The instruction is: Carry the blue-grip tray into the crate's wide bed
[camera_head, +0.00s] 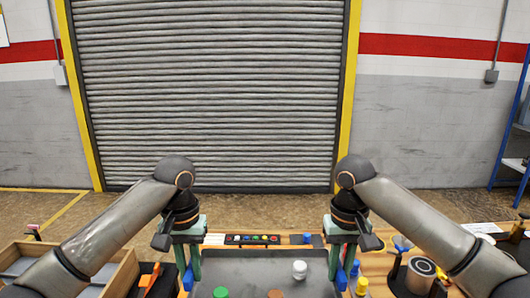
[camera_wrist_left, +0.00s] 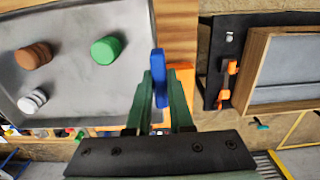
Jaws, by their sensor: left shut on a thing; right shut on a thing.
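The grey tray (camera_head: 262,268) lies in front of me between my two grippers. A green cylinder (camera_head: 220,292), a brown one (camera_head: 275,294) and a white one (camera_head: 299,269) stand in it; all three also show in the left wrist view. My left gripper (camera_head: 188,270) is shut on the tray's left blue grip (camera_wrist_left: 158,78). My right gripper (camera_head: 343,272) is shut at the tray's right side, with blue of the right grip (camera_head: 354,269) showing beside its fingers. The wooden crate (camera_head: 122,275) is at the left, partly behind my left arm; it also shows in the left wrist view (camera_wrist_left: 247,72).
A strip with coloured buttons (camera_head: 253,239) lies behind the tray. Orange parts (camera_wrist_left: 231,69) on a dark panel sit between tray and crate. A yellow piece (camera_head: 362,286) and a metal cylinder (camera_head: 422,268) stand to the right. A roller shutter (camera_head: 210,90) closes the background.

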